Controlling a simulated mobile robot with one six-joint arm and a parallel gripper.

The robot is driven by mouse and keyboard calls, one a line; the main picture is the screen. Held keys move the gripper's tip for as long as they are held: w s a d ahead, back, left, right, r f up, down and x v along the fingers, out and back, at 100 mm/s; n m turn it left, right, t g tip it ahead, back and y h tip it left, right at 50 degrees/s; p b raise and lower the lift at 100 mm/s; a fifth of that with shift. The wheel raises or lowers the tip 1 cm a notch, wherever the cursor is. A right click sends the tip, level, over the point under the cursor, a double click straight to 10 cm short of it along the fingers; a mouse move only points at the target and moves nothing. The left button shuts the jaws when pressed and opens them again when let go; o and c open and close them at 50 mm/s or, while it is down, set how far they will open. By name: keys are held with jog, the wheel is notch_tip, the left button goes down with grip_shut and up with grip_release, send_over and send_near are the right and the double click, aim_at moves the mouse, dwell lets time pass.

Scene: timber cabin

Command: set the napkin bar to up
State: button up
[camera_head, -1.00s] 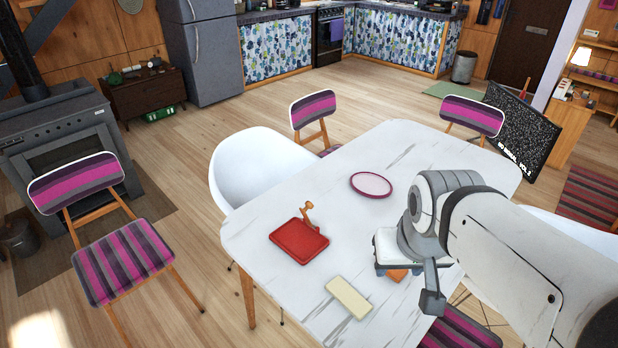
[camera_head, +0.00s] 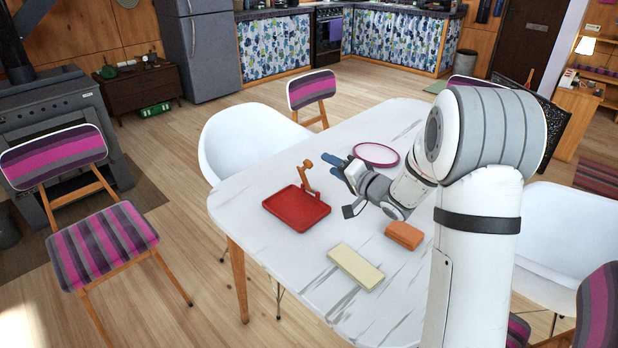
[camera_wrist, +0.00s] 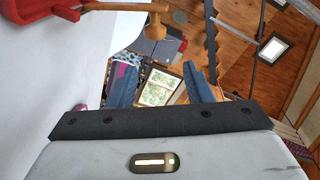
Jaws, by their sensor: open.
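The napkin holder is a red tray (camera_head: 285,213) on the white table, with an orange-brown wooden bar (camera_head: 308,176) at its far right corner. The bar stands up from the corner, leaning slightly, with a knob at its top. In the wrist view the red tray (camera_wrist: 28,22) is at the top left and the bar (camera_wrist: 122,7) runs right from it, its knobbed end hanging down. My gripper (camera_head: 340,164) has blue fingers, just right of the bar. The fingers are apart and empty in the wrist view (camera_wrist: 158,88), with the bar beyond them, not between them.
White chairs (camera_head: 245,140) and striped chairs (camera_head: 105,240) surround the table. The table left of the tray is clear.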

aim_at(308, 164)
jog(key=w+a, duration=0.1)
jog(key=a, duration=0.1)
jog(key=w+a+f+y, duration=0.1)
jog(key=w+a, duration=0.1)
jog(key=w+a+f+y+b, duration=0.1)
jog(key=w+a, duration=0.1)
jog(key=shift+a+f+g, duration=0.15)
jog(key=shift+a+g, duration=0.15)
jog(key=shift+a, duration=0.1)
grip_shut()
dwell(0.4)
